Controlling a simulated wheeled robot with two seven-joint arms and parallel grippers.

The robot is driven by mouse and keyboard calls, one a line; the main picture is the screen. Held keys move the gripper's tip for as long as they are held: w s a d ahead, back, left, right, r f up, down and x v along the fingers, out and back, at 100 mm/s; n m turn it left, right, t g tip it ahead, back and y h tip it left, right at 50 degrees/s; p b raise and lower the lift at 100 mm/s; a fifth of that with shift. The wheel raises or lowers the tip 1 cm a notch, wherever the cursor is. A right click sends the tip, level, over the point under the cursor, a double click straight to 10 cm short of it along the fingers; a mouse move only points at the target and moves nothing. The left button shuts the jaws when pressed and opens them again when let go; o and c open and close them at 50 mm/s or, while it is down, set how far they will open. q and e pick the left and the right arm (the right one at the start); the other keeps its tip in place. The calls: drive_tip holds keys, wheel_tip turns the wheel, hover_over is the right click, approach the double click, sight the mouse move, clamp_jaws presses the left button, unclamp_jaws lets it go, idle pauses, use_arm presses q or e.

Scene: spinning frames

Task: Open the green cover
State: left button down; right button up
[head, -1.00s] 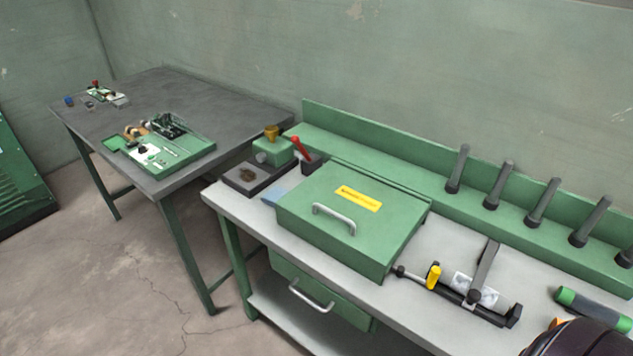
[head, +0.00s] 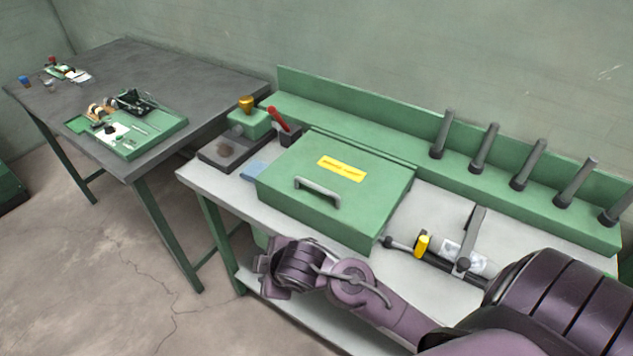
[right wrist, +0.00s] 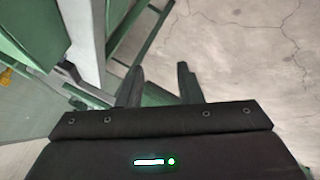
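The green cover (head: 375,195) is a flat box-shaped lid with a yellow label and a grey handle (head: 317,188). It lies closed on the light grey bench (head: 222,187) in the head view. My right arm reaches in from the lower right, in front of the bench and below the cover, apart from the handle. My right gripper (right wrist: 159,85) shows in the right wrist view with its two fingers apart and nothing between them, above the floor beside the bench. Its fingers are not clear in the head view. My left gripper is in neither view.
A row of several dark grey posts (head: 483,148) stands along the bench's back ledge. A tool with a yellow part (head: 422,245) lies right of the cover. A red-handled lever (head: 279,119) stands left of it. A dark table (head: 200,88) with a green tray (head: 168,140) is at the left.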

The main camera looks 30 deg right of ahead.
drive_tip(key=w+a+r+n+t+y, duration=0.15)
drive_tip(key=w+r+n, duration=0.25)
drive_tip(key=n, duration=0.5)
drive_tip(key=w+a+r+n+y, duration=0.25)
drive_tip(key=w+n, duration=0.25)
drive_tip(key=n, duration=0.4)
drive_tip(key=s+d+r+n+g+h, duration=0.1)
drive_tip(key=d+r+n+g, duration=0.4)
drive_tip(key=d, duration=0.8)
drive_tip(key=d+r+n+h, duration=0.1)
drive_tip(key=d+r+n, duration=0.35)
drive_tip(key=d, duration=0.75)
drive_tip(key=shift+n, duration=0.75)
drive_tip(key=shift+s+d+f+x, duration=0.1)
drive_tip(key=shift+s+x, duration=0.05)
drive_tip(key=shift+x, duration=1.2)
drive_tip(key=shift+s+d+f+x, duration=0.1)
drive_tip(key=shift+x, duration=1.3)
drive_tip(key=shift+s+d+x, duration=0.1)
drive_tip(key=shift+s+x, duration=0.05)
drive_tip(key=shift+x, duration=1.2)
drive_tip(key=shift+c, duration=0.4)
clamp_jaws()
